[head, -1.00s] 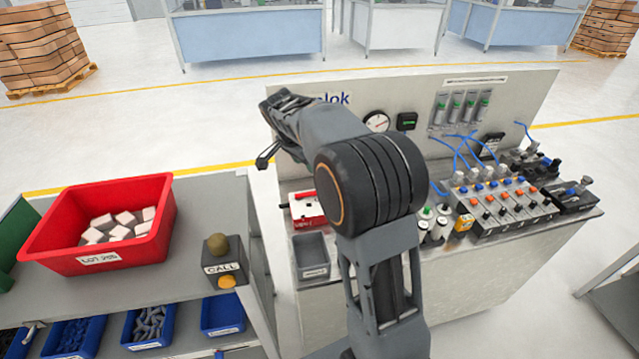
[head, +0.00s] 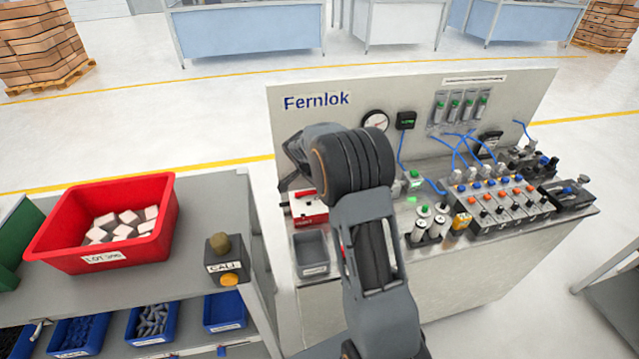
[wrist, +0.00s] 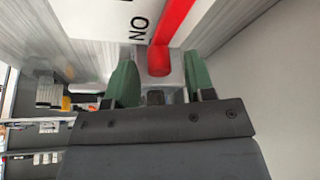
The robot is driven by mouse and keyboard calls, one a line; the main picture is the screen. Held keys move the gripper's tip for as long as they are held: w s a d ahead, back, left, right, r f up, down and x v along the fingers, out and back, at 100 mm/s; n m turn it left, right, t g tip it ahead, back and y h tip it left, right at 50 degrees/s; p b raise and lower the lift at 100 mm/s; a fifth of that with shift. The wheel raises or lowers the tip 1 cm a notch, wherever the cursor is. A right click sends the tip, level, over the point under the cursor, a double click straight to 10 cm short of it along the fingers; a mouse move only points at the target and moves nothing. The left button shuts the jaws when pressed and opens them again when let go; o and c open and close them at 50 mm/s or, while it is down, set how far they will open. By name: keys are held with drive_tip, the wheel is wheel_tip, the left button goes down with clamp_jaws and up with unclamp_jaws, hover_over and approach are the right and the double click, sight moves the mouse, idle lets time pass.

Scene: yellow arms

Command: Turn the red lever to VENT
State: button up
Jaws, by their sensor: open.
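The red lever (wrist: 176,22) shows close up in the wrist view, running down from the top edge across a white plate (wrist: 125,18). The letters "NO" are visible on the plate. My gripper (wrist: 160,80) is open, with its green fingers on either side of the lever's lower end. Nothing is seen clamped, and I cannot tell whether a finger touches the lever. In the head view a red and white unit (head: 309,209) sits on the bench, partly hidden by my arm, which also hides the fingers. The word VENT is not readable.
A bench panel (head: 305,120) marked Fernlok stands behind, with a gauge (head: 375,122). A grey bin (head: 311,254) lies in front of the red and white unit. Valves and white cylinders (head: 418,231) stand right of my arm. A shelf with a red crate (head: 160,220) is at left.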

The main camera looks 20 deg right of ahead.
drive_tip(key=shift+d+f, duration=0.1)
drive_tip(key=shift+f, duration=0.15)
clamp_jaws()
idle(0.4)
